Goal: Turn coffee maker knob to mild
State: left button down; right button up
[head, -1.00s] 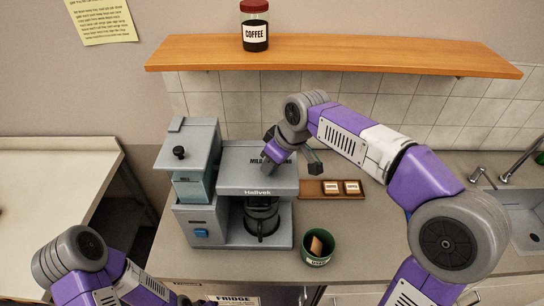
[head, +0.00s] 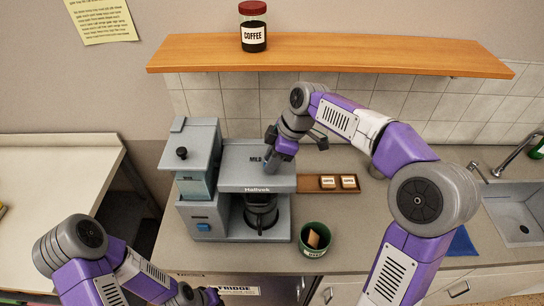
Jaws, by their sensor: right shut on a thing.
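The grey coffee maker (head: 230,178) stands on the counter, with a dark glass pot (head: 262,214) under its brewing head. My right gripper (head: 272,160) reaches down to the top of the brewing head from the right. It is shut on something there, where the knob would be. The knob is hidden behind the gripper, and the strength label is mostly covered, so I cannot read the setting. My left gripper (head: 212,297) is low at the bottom edge in front of the counter, and its fingers are too small and partly cut off to judge.
A wooden tray (head: 312,188) with labelled coffee packets lies right of the machine. A green container (head: 314,240) stands in front of it. A shelf (head: 350,55) with a coffee jar (head: 253,28) hangs above. The sink (head: 520,215) is at the right.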

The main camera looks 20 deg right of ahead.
dwell(0.4)
jog(key=o, duration=1.1)
jog(key=shift+c, duration=0.2)
jog(key=v, duration=0.7)
jog(key=shift+r+p, duration=0.3)
jog(key=shift+s+d+f, duration=0.1)
